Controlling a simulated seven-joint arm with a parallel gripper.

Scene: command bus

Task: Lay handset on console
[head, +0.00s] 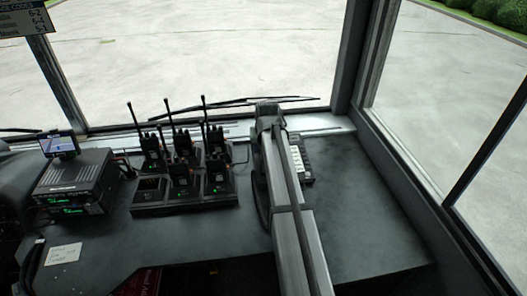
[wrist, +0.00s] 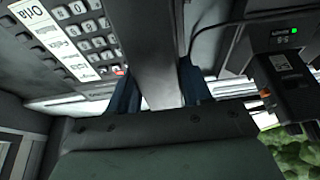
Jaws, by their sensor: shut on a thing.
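In the wrist view my gripper (wrist: 160,84) is shut on the handset (wrist: 157,42), a grey bar between its two dark blue fingers. The bar runs up out of the top of that view, so its far end is hidden. The keypad console (wrist: 88,45), with pale keys and a white printed label, lies just left of the handset. In the head view the keypad console (head: 302,160) shows in part, right of my arm. My arm hides the handset and fingers there. I cannot tell whether the handset touches the console.
A charger rack (head: 185,208) with several handheld radios (head: 181,181) stands left of my arm. A radio unit (head: 75,184) with a small screen is farther left. A paper note (head: 63,253) lies in front of it. The dashboard (head: 365,230) right of my arm is clear, up to the window frame.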

